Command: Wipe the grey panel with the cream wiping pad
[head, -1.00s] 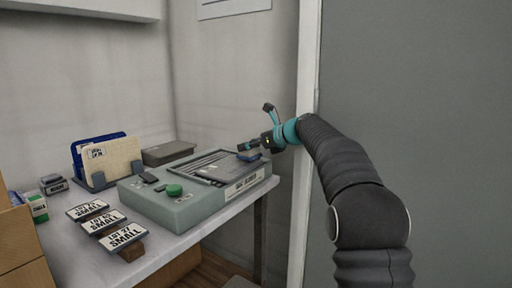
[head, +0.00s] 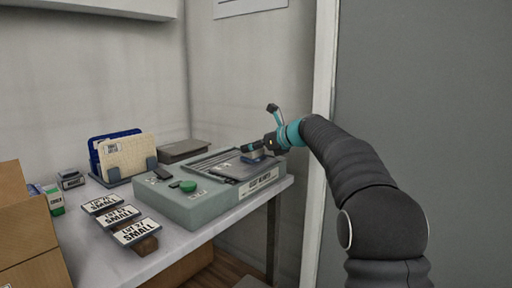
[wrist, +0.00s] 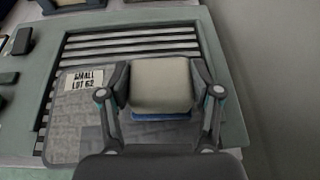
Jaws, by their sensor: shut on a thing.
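The grey panel (wrist: 85,135) lies over part of a slatted tray and bears a small label reading SMALL LOT 62. It also shows in the head view (head: 232,171). My gripper (wrist: 164,88) is shut on the cream wiping pad (wrist: 160,78), with a finger on each side of it. A blue edge shows along the pad's near side. The pad is over the panel's right part; whether it touches the panel is hard to tell. In the head view my gripper (head: 256,149) is at the right end of the station.
A wall edge (head: 322,150) is close on the right.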

